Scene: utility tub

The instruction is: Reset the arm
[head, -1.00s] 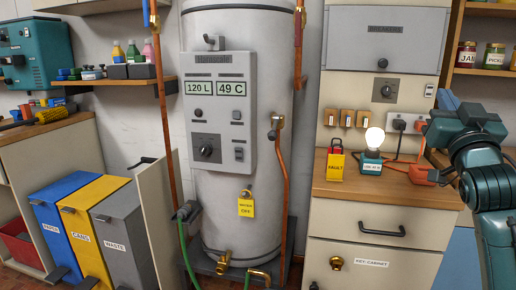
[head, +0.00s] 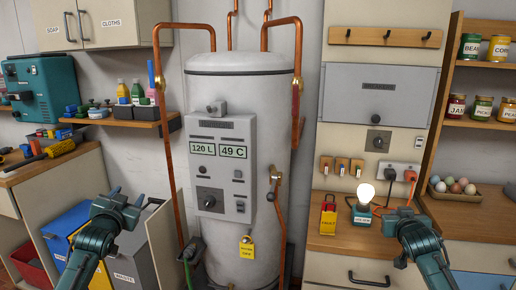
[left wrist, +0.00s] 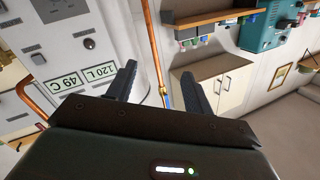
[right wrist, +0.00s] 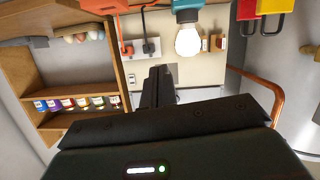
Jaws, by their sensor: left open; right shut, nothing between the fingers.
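My left arm shows at the lower left of the head view, with its gripper (head: 124,198) raised in front of the bins. In the left wrist view its two fingers (left wrist: 157,80) stand wide apart with nothing between them. My right arm shows at the lower right, with its gripper (head: 396,214) in front of the counter near the lit bulb (head: 366,193). In the right wrist view its fingers (right wrist: 158,82) are together and hold nothing. I cannot tell whether the right gripper touches the counter behind it.
The tall grey water heater (head: 240,93) stands in the middle with copper pipes (head: 168,150) beside it. A jar shelf (head: 480,124) is at the right.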

